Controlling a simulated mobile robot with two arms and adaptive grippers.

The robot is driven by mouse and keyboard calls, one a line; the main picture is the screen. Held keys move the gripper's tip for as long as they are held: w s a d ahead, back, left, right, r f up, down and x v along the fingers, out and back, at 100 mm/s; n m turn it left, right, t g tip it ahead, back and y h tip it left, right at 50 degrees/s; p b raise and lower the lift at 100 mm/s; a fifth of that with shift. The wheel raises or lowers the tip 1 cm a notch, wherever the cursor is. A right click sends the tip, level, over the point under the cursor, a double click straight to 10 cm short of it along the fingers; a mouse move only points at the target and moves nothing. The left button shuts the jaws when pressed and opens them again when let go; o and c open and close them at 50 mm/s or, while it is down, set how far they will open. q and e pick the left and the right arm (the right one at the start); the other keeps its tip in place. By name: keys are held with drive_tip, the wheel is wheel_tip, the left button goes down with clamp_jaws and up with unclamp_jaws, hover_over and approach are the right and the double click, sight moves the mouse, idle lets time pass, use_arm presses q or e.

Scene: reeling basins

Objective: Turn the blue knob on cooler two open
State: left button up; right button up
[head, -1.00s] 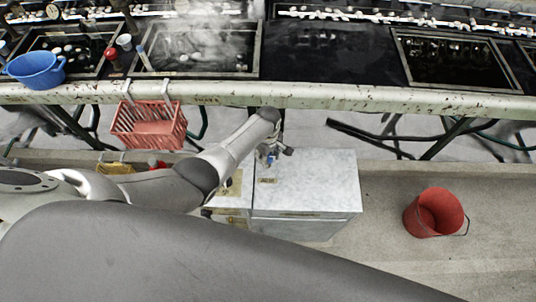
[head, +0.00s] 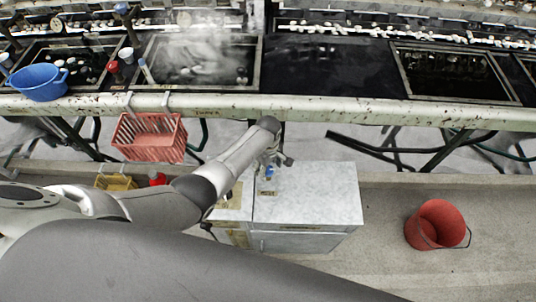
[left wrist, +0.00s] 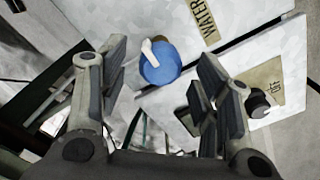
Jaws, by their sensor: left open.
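A blue knob (head: 269,170) shows at the back left of a pale marbled cabinet top (head: 315,190). In the left wrist view the blue knob (left wrist: 158,66) is round, with a short white piece across its upper edge. My left gripper (head: 276,160) is open at the knob, pointing down. In the left wrist view its two fingers (left wrist: 160,76) stand apart, one on each side of the knob in the picture; contact is not visible. A tan "WATER" label (left wrist: 202,17) lies by the knob. I cannot read which cabinet is cooler two. My right gripper is out of view.
A black knob (left wrist: 258,103) sits by an "OFF" label (left wrist: 270,85). A red basket (head: 148,138) hangs on the basin bench edge (head: 330,110). A red bucket (head: 436,223) stands on the floor at right. Floor between cabinet and bucket is clear.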

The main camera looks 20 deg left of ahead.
sight(268, 169)
use_arm(q)
wheel_tip(268, 169, up, 11)
idle(0.5)
drive_tip(key=shift+f, duration=0.15)
